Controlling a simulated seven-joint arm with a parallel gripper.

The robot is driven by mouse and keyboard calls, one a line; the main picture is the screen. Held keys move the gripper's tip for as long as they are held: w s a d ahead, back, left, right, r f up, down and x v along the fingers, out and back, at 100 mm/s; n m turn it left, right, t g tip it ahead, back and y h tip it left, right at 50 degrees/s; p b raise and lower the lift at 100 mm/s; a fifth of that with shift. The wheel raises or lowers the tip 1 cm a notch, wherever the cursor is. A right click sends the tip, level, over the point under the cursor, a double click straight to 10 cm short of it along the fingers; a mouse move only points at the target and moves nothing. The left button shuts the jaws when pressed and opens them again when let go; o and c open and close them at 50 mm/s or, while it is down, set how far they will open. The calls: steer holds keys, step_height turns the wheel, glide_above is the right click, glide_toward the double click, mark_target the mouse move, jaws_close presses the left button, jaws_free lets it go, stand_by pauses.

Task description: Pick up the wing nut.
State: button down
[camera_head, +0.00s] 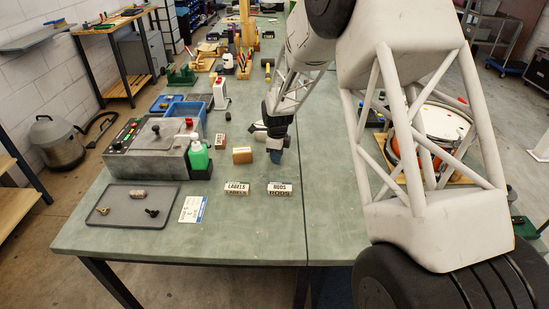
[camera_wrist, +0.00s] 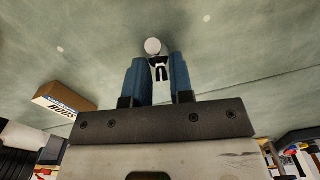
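A small brass-coloured piece (camera_head: 103,210), which may be the wing nut, lies at the left of a grey tray (camera_head: 128,221) on the bench. A small dark piece (camera_head: 152,212) lies at the right of the same tray; both are too small to identify surely.
A pinkish cylinder (camera_head: 137,194) lies on the tray. A green bottle (camera_head: 198,157) and grey machine (camera_head: 150,148) stand behind the tray. The front right bench is clear.

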stand_by(0.3)
steer(key=shift+r, duration=0.8)
step_height(320, 180, up, 2)
steer(key=shift+r, duration=0.1)
steer(key=s+d, duration=0.1)
steer(key=s, duration=0.4)
steer(key=s+d, duration=0.1)
steer(key=s, duration=0.4)
steer(key=s+d+r, duration=0.1)
steer(key=s, duration=0.4)
steer(key=shift+s+d+r, duration=0.1)
steer(key=shift+s+d, duration=0.2)
